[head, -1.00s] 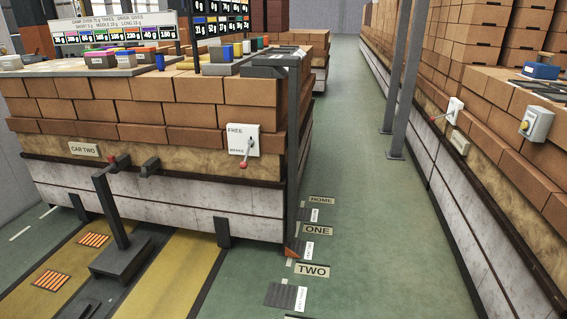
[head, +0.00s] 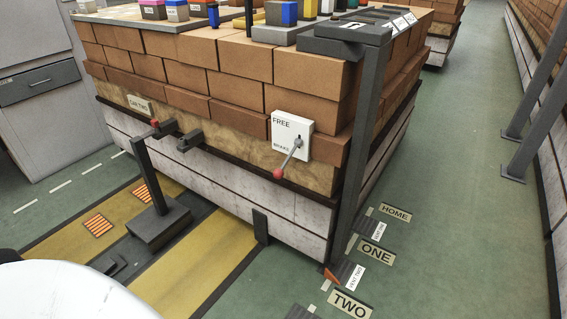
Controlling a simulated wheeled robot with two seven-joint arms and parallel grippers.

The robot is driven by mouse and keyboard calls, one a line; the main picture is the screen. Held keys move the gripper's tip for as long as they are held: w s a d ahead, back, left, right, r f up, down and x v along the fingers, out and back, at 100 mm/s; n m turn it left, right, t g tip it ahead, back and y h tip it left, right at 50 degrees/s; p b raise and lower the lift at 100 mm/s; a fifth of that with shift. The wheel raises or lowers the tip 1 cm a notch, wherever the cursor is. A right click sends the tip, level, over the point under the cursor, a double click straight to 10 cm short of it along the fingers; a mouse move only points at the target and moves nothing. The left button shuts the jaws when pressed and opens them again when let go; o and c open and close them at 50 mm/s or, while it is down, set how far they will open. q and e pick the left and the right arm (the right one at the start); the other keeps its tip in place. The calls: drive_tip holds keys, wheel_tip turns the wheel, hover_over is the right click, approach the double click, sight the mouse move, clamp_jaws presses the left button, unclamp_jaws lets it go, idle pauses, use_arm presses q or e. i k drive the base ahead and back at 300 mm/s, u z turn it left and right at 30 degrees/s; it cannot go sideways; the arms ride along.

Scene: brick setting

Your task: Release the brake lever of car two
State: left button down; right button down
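Car two is a long car stacked with orange-brown bricks (head: 228,68), with a "CAR TWO" plate (head: 139,105) on its near side. A white brake plate (head: 306,127) near its right end reads FREE at the top and BRAKE at the bottom. The brake lever (head: 288,158) is a grey rod with a red knob. It points down and left, with the knob at the BRAKE end. Neither of my grippers shows in the head view. A white rounded shape, likely part of me, fills the lower left corner.
A grey post with a red tip (head: 149,172) stands on a dark base in front of the car. Floor signs HOME (head: 396,212), ONE (head: 376,254) and TWO (head: 350,304) lie right of it. The green aisle (head: 455,170) is open; grey posts (head: 530,125) stand at right.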

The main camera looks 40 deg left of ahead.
sight(278, 172)
drive_tip(key=u, duration=0.9)
drive_tip(key=i, duration=0.9)
drive_tip(key=u, duration=0.95)
